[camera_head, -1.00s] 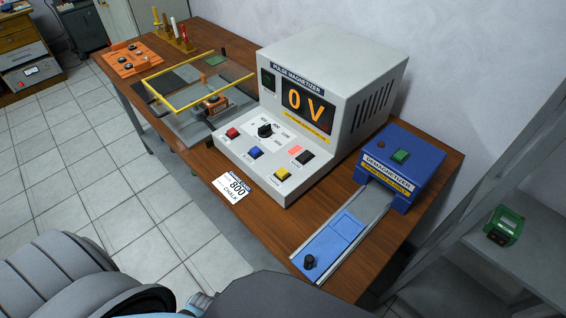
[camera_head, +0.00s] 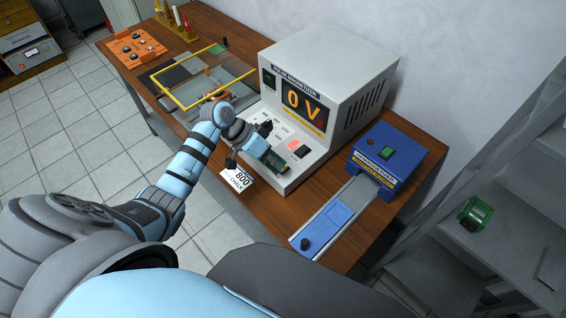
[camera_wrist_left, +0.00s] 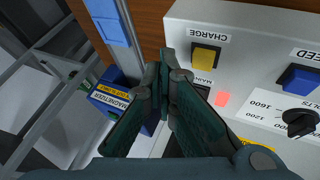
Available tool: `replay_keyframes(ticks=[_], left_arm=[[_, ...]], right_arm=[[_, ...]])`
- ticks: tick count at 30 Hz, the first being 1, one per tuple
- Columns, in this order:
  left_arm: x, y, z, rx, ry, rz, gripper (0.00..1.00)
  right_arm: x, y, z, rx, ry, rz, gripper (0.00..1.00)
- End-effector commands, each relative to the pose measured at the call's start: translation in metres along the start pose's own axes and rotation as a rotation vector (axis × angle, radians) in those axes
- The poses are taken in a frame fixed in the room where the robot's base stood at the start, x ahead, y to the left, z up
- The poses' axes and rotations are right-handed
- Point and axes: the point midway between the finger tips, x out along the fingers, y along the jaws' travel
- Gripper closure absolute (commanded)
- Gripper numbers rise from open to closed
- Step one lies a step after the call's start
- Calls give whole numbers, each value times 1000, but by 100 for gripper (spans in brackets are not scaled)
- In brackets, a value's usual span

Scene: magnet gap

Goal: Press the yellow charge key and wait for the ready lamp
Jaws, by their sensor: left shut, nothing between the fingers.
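The magnetizer (camera_head: 355,75) is a pale grey box with a sloping console; its display (camera_head: 303,104) reads 0 V in orange. The yellow charge key (camera_wrist_left: 205,57) shows in the left wrist view below an upside-down CHARGE label; in the head view my gripper hides it. My left gripper (camera_head: 282,167) is over the console's front, shut and empty. In the left wrist view its fingertips (camera_wrist_left: 166,55) appear just left of the yellow key; I cannot tell whether they touch anything. A pink-red square (camera_head: 294,144) is on the console; whether it is the ready lamp is unclear.
The blue demagnetizer (camera_head: 385,160) and its slide track (camera_head: 335,217) stand to the right. The blue key (camera_wrist_left: 300,77) and black dial (camera_wrist_left: 299,121) are beside the yellow key. A yellow frame (camera_head: 178,97) stands at left; an 800 card (camera_head: 237,178) lies in front.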

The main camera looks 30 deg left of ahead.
Motion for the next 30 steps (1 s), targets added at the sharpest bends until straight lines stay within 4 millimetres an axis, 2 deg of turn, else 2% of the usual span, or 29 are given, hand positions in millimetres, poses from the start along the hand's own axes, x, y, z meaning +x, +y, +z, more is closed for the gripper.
replay_keyframes(ticks=[1,3,6,9,21,26,30], left_arm=[[-13,-4,-20,2,32,33,100],[-29,-5,-44,6,74,81,100],[-44,-5,-63,9,114,123,100],[-49,-5,-69,10,129,138,100],[-45,-6,-68,10,129,138,100],[-32,-12,-61,10,129,138,100],[-15,-21,-52,10,129,138,100]], right_arm=[[-1,0,0,0,0,0,100],[-1,0,-1,0,1,-1,100],[-1,0,-1,0,2,-1,100],[-1,0,-1,0,2,-1,100],[3,-1,0,0,2,-1,100],[17,-2,1,0,2,-1,100],[38,-3,3,0,2,0,100]])
